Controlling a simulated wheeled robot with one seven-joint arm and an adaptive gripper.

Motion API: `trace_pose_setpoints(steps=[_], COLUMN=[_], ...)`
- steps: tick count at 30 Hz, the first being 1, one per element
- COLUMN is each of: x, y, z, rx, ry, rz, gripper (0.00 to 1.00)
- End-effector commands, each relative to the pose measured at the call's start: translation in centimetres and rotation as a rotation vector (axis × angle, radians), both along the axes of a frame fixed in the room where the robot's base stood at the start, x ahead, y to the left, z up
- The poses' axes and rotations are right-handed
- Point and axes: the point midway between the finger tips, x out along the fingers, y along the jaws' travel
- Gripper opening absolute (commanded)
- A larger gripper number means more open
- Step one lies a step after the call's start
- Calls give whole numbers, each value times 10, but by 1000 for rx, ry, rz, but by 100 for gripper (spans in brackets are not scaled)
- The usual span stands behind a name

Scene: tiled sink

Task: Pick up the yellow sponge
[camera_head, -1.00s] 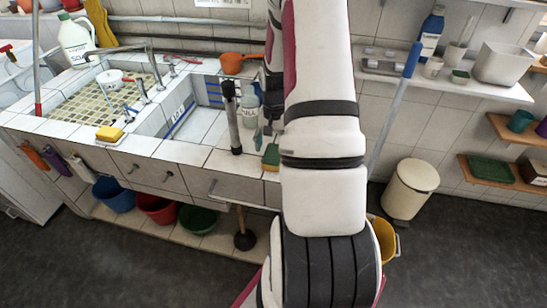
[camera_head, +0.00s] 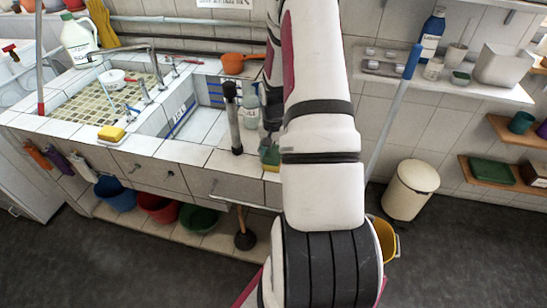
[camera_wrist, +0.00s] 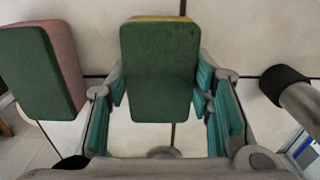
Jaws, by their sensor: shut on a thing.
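In the wrist view, the yellow sponge (camera_wrist: 160,72) shows its dark green scouring face, with a thin yellow strip along its far edge. My gripper (camera_wrist: 160,95) is shut on it, with a teal-padded finger on each side. A second sponge, green and pink (camera_wrist: 42,70), lies to the left, apart from the fingers. Another yellow sponge (camera_head: 111,133) lies farther left on the tiled ledge.
A dark upright post (camera_head: 233,118) stands just left of my gripper, and a spray bottle (camera_head: 250,106) stands behind. The sink basin (camera_head: 196,125) lies to the left. An orange pot (camera_head: 237,63) sits at the back of the counter. A plunger (camera_head: 245,240) stands below.

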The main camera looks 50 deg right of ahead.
Motion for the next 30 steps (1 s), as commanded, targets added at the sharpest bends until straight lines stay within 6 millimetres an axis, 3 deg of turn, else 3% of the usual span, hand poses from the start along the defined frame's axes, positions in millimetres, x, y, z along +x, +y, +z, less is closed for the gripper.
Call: trace_pose_setpoints(steps=[8,17,30], x=[0,-1,-79], y=[0,1,79], z=[6,38,46], rx=[-1,-1,1], ry=[0,0,1], rz=[-1,-1,-1], gripper=[33,33,33])
